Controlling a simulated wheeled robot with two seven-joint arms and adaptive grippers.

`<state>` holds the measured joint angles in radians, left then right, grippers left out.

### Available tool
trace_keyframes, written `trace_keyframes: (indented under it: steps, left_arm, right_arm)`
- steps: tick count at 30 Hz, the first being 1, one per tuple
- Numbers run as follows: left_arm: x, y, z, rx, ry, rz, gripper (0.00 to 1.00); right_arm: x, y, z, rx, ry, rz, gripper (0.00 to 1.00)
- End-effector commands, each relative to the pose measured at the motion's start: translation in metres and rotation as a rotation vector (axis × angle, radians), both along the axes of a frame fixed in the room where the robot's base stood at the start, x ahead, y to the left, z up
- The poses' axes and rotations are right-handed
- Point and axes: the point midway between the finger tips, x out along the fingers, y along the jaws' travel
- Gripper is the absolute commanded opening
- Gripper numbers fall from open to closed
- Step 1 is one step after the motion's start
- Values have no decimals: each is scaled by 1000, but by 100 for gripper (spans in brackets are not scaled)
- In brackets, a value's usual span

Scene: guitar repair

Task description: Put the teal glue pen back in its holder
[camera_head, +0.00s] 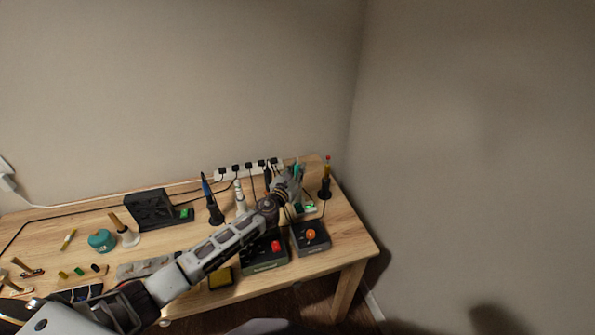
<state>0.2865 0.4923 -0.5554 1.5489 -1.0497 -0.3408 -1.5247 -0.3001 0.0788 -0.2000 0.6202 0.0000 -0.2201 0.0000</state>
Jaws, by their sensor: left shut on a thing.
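My left gripper (288,184) is at the back right of the workbench, at the end of my arm that reaches in from the lower left. It is shut on the teal glue pen (297,169), of which a small teal part shows at the fingers. The rest of the pen is hidden by the gripper. I cannot tell whether the pen touches a holder, since the gripper and wrist cover the bench just below it. My right gripper is not in view.
A yellow-handled tool in a black stand (325,191) is close on the right. A blue tool in a black stand (214,212) and a white stand (240,200) are left of the gripper. A power strip (233,172) lies behind. Boxes with a red knob (276,245) and orange knob (311,234) sit in front.

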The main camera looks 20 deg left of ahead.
Motion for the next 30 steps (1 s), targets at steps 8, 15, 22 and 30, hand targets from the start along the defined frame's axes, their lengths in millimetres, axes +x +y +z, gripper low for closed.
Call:
trace_keyframes:
  steps: [8,15,22,30]
  left_arm:
    - [0,0,0,0,-1,0,0]
    - [0,0,-6,0,-1,0,0]
    - [0,0,-13,1,-1,0,0]
    - [0,0,-15,0,-1,0,0]
  right_arm:
    - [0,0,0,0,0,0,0]
    - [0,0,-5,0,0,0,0]
    - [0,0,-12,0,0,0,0]
    - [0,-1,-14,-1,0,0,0]
